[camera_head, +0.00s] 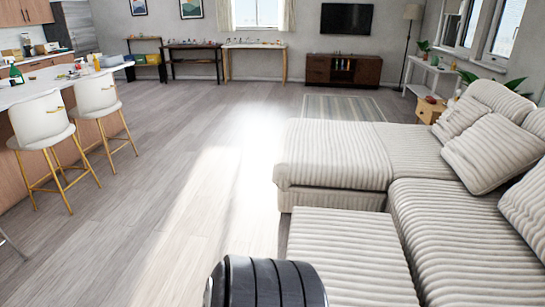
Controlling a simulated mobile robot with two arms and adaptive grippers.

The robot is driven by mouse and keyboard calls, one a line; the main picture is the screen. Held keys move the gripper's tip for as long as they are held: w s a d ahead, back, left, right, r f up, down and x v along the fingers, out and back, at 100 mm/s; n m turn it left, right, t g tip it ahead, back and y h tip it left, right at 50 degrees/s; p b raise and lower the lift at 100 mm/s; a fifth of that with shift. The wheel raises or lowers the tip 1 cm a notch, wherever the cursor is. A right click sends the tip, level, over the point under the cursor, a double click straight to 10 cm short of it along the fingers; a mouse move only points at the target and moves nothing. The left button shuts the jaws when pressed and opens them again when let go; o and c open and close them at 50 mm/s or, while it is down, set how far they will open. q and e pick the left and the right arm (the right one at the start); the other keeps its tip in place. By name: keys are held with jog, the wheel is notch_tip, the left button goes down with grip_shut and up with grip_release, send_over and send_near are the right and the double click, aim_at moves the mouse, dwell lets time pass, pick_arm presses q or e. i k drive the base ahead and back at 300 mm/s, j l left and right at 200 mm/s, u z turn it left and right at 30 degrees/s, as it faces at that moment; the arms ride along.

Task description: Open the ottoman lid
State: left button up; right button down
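A cream ribbed ottoman-like block (345,252) is at the bottom centre, beside the seat of a matching sectional sofa (450,235). Its flat top shows, and I see no open gap along its edge. A chaise-like section (335,157) of the same ribbed fabric lies just beyond it; I cannot tell for certain which piece is the ottoman. A black ribbed part of mine covers the near left corner of the closer block. Neither of my grippers is in view.
Wooden floor (165,210) is clear left of the sofa. Two white stools (45,125) stand by a kitchen island at left. Cushions (490,153) rest along the sofa's right side. A rug (343,107) and wooden cabinet (343,70) are farther back.

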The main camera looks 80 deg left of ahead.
aim_at(359, 260)
jog(key=k+j+u, duration=0.65)
jog(key=u, duration=1.3)
